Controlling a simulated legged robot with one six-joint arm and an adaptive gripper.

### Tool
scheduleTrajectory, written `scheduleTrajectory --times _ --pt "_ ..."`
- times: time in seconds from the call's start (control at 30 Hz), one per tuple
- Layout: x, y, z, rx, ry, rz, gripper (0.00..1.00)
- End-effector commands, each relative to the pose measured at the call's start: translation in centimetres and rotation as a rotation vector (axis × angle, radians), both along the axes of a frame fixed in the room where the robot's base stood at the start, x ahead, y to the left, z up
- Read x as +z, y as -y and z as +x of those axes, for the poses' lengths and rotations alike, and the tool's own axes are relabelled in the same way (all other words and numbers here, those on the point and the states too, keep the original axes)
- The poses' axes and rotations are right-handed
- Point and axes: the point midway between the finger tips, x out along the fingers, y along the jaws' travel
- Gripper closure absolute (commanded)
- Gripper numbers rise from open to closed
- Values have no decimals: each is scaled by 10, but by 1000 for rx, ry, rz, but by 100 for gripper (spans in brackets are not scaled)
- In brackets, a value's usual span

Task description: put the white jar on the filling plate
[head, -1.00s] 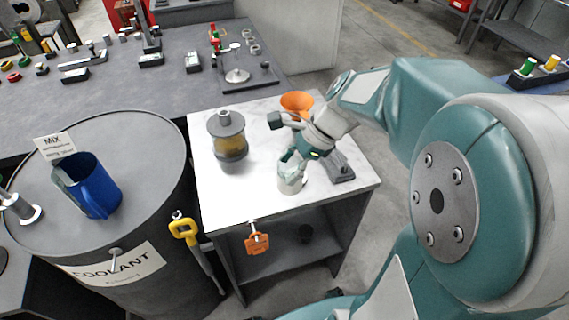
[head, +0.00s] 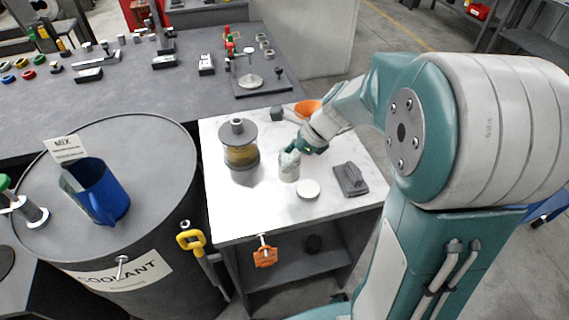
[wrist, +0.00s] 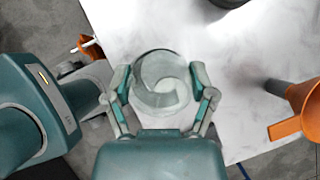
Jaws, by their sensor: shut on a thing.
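The white jar (head: 289,172) is upright over the white-topped side table, and my gripper (head: 296,156) is shut around its upper part. In the wrist view the jar's round top (wrist: 163,82) sits between both fingers. I cannot tell whether its base touches the tabletop. A flat pale disc (head: 308,189) lies on the table just right and in front of the jar, clear of it. A round metal plate (head: 250,82) sits under a small stand on the dark workbench; I cannot tell which of these is the filling plate.
An amber-filled canister (head: 240,150) stands left of the jar. An orange funnel (head: 309,106) is behind my gripper, and a dark block (head: 350,179) is at right. A blue jug (head: 98,191) stands on the coolant barrel (head: 150,145). The table's front (head: 270,220) is clear.

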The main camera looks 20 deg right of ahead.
Motion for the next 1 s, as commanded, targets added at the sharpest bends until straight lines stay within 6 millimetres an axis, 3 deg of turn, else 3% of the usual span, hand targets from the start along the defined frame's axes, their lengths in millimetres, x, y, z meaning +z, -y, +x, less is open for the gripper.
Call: scheduleTrajectory --times 0.23,0.47,0.67,1.0 --pt "-35 1 29 1 -1 0 78" --pt "-48 2 39 1 -1 0 78" --pt "-76 2 38 0 -2 1 78" --pt "-79 2 38 1 1 0 78"
